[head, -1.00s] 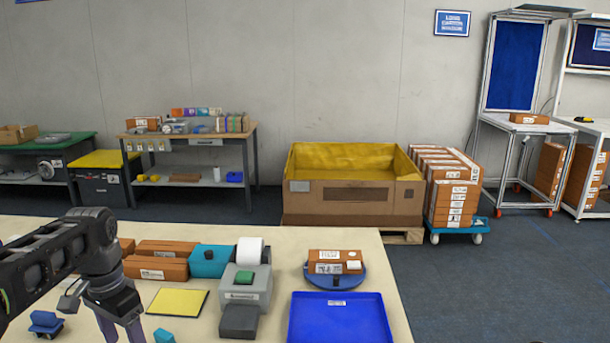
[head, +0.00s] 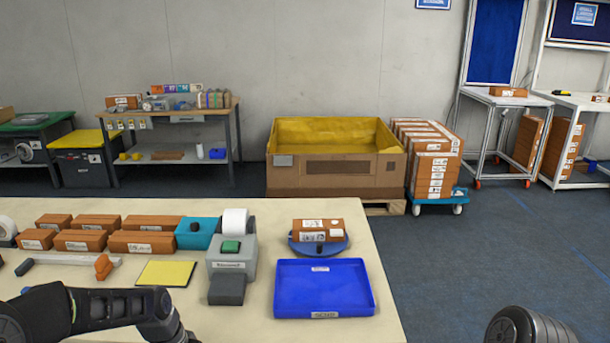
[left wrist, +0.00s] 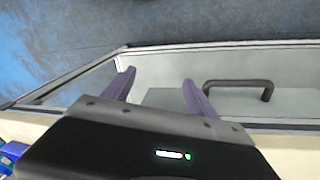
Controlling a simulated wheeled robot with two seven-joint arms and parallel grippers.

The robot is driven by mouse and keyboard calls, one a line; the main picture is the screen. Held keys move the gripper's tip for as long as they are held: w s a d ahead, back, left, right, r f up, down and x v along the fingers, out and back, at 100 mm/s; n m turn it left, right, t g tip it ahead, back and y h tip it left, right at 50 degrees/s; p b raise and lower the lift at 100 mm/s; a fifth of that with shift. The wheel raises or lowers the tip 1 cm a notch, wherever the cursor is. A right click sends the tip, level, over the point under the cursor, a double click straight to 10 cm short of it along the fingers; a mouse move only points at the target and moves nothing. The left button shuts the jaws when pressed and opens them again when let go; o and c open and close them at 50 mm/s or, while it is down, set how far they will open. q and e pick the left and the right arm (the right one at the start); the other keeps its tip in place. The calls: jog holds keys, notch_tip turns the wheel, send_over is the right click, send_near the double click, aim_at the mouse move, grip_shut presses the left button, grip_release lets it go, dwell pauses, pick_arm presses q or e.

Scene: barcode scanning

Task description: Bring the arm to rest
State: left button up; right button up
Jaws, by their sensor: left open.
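My left arm (head: 110,308) reaches in low at the left of the head view, in front of the table's near edge. Its gripper is below the head picture. In the left wrist view my left gripper (left wrist: 158,80) is open, its two purple fingers apart with nothing between them. Behind the fingers are a grey panel with a dark handle (left wrist: 240,84) and the blue floor. A rounded dark part of my right arm (head: 530,328) shows at the bottom right of the head view; its gripper is out of view.
The table (head: 250,318) holds several brown boxes (head: 88,222), a grey device (head: 231,254), a yellow pad (head: 166,273), a blue tray (head: 323,290) and a brown box on a blue round stand (head: 318,245). A large carton (head: 335,175) stands behind.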

pick_arm(q)
jog(key=s+d+f+n+h, duration=0.1)
jog(key=s+d+f, duration=0.45)
jog(key=f, duration=0.25)
jog(key=s+d+f+n+h, duration=0.1)
jog(key=s+d+f+n, duration=0.1)
jog(key=s+d+f, duration=0.4)
jog(key=s+d+f+n, duration=0.1)
jog(key=s+d+f, duration=0.1)
jog(key=s, duration=0.3)
jog(key=s+d+f+n, duration=0.1)
jog(key=s+d+f, duration=0.2)
jog(key=s, duration=0.3)
jog(key=shift+d+f, duration=0.2)
jog(key=shift+f, duration=0.3)
jog(key=shift+s, duration=0.1)
